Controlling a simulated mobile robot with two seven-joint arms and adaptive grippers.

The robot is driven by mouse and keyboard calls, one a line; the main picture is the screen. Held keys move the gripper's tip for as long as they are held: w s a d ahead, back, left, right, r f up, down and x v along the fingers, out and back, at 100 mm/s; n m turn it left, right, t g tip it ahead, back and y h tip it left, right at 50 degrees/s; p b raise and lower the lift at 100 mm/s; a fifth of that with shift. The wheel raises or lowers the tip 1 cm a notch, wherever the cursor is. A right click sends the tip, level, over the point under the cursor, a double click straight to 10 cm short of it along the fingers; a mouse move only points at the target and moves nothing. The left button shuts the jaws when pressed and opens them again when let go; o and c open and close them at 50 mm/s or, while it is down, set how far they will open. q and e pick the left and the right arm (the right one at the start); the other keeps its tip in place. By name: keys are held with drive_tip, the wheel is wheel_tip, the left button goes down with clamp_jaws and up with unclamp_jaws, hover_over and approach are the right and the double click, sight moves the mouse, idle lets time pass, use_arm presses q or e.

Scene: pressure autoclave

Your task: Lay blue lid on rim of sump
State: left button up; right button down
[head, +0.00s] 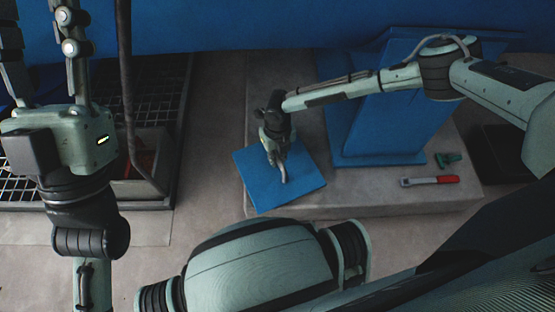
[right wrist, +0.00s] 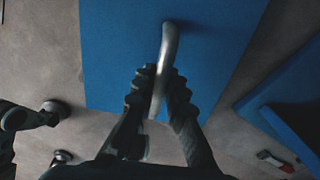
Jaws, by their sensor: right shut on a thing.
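The blue lid (head: 255,185) is a flat square plate with a curved silver handle (head: 283,171). My right gripper (head: 277,150) is shut on that handle; the right wrist view shows both ribbed fingers (right wrist: 160,98) on either side of it. The lid overlaps the left edge of the pale slab in the head view, and I cannot tell its height above it. The sump (head: 143,187) appears to be the recessed box at the left, reddish inside, partly hidden by a dark hose and my left arm. My left gripper (head: 45,55) is at the upper left, its fingertips cut off.
A large blue block (head: 395,125) stands on the slab (head: 350,200) right of the lid. Dark grating (head: 155,90) surrounds the box. Bare floor lies between box and slab.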

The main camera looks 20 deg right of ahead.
drive_tip(key=shift+w+r, duration=0.1)
drive_tip(key=shift+r, duration=0.75)
drive_tip(key=r, duration=0.1)
drive_tip(key=r+p, duration=0.1)
drive_tip(key=shift+a+r, duration=0.2)
drive_tip(key=shift+r, duration=0.15)
use_arm(q)
drive_tip(key=w+f+g, duration=0.1)
drive_tip(key=w+d+f+g+p, duration=0.1)
drive_tip(key=w+d+f+g+y, duration=0.1)
drive_tip(key=g, duration=0.1)
drive_tip(key=shift+w+f, duration=0.1)
drive_tip(key=shift+f, duration=0.3)
use_arm(e)
drive_tip(key=w+a+r, duration=0.1)
drive_tip(key=a+r, duration=0.5)
drive_tip(key=a, duration=0.5)
drive_tip(key=shift+w+r, duration=0.25)
drive_tip(key=shift+a, duration=0.15)
drive_tip(key=shift+s, duration=0.1)
